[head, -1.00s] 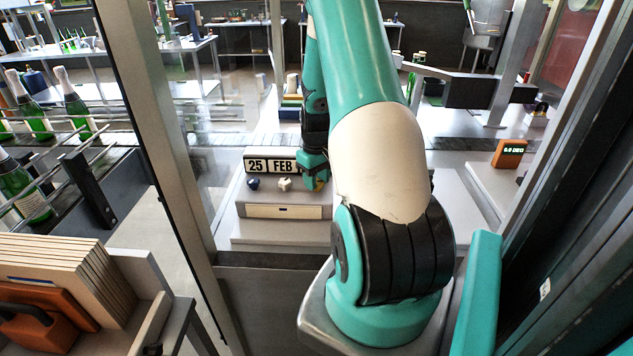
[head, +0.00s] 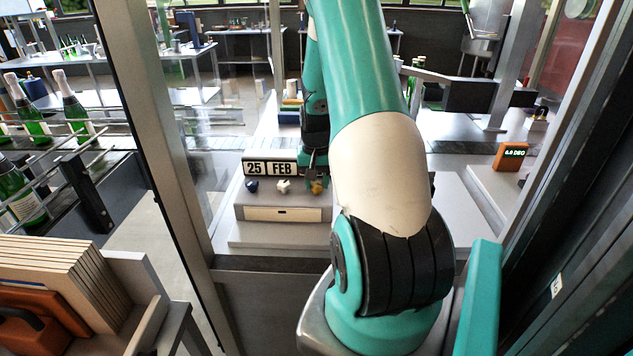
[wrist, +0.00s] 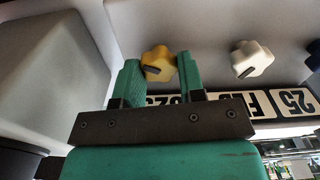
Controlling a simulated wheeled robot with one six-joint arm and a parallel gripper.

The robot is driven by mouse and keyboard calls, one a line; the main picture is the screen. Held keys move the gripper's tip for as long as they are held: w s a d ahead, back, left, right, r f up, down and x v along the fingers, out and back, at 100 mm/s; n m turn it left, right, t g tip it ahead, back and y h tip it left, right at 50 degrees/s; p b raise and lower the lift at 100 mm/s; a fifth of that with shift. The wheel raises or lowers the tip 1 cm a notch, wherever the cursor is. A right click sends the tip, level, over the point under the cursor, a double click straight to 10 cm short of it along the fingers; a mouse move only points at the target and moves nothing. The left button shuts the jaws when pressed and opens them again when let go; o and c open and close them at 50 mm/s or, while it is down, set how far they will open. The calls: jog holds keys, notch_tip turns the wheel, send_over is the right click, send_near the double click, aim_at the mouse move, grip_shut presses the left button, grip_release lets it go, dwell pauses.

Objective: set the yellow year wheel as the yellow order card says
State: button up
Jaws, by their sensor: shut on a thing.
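The yellow year wheel (wrist: 158,65) is a lobed knob with a dark slot, on the front of the grey date box (head: 262,207). It also shows small in the head view (head: 317,187). My gripper (wrist: 160,70) has one finger on each side of the yellow wheel and is shut on it. The date panel (head: 257,167) above reads 25 FEB; its year part is mostly hidden behind my gripper. In the wrist view the panel is upside down and the year digits are partly covered. I cannot make out a yellow order card.
A white knob (head: 284,186) and a dark blue knob (head: 252,185) sit left of the yellow wheel. A grey block (wrist: 50,70) fills the wrist view's left.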

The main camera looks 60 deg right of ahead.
aim_at(316, 183)
jog(key=shift+d, duration=0.1)
dwell(0.3)
jog(key=o, duration=0.9)
jog(key=shift+r, duration=0.15)
notch_tip(316, 183, up, 17)
jog(key=b, duration=0.3)
jog(key=shift+r+b, duration=0.1)
jog(key=shift+b, duration=0.25)
